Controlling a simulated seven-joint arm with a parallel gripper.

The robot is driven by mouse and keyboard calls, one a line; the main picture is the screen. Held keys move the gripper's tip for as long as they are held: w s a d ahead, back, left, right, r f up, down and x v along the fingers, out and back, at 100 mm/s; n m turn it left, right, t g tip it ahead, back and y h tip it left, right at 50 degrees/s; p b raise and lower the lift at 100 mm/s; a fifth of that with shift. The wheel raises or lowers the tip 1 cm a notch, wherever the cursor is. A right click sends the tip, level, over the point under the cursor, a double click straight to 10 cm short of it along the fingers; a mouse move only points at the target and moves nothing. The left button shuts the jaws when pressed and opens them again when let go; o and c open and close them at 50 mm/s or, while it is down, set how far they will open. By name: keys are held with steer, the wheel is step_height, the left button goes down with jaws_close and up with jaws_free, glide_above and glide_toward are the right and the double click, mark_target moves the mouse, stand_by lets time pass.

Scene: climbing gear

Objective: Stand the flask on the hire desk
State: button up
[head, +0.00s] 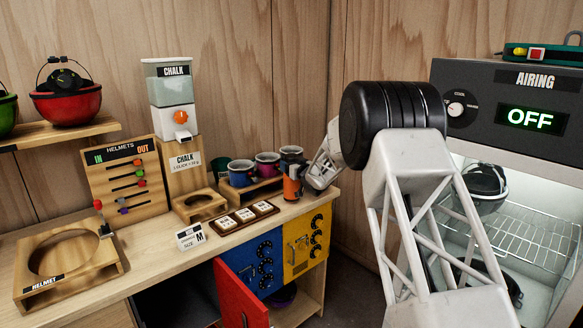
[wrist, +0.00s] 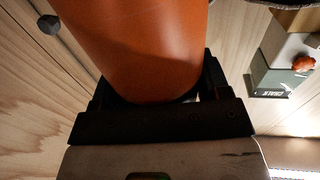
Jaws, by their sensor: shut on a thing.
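The flask (head: 291,187), orange with a dark top, is upright at the right end of the hire desk (head: 150,252). My gripper (head: 302,184) reaches it from the right and is shut on its body. In the wrist view the orange flask (wrist: 140,45) fills the space between the two black fingers (wrist: 158,82). Its base is close to the desk top near the front edge; I cannot tell whether it touches the wood or is slightly above it.
A rack of mugs (head: 266,165) stands just left of the flask. A small tray of tiles (head: 244,217), a size card (head: 190,237), the chalk dispenser (head: 170,95) and a helmet stand (head: 70,262) are further left. A red door (head: 243,297) hangs open below. The airing cabinet (head: 500,85) is at right.

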steer(key=shift+f, duration=0.45)
steer(key=o, duration=1.5)
steer(key=shift+c, duration=0.2)
steer(key=v, duration=1.2)
steer(key=shift+s, duration=0.1)
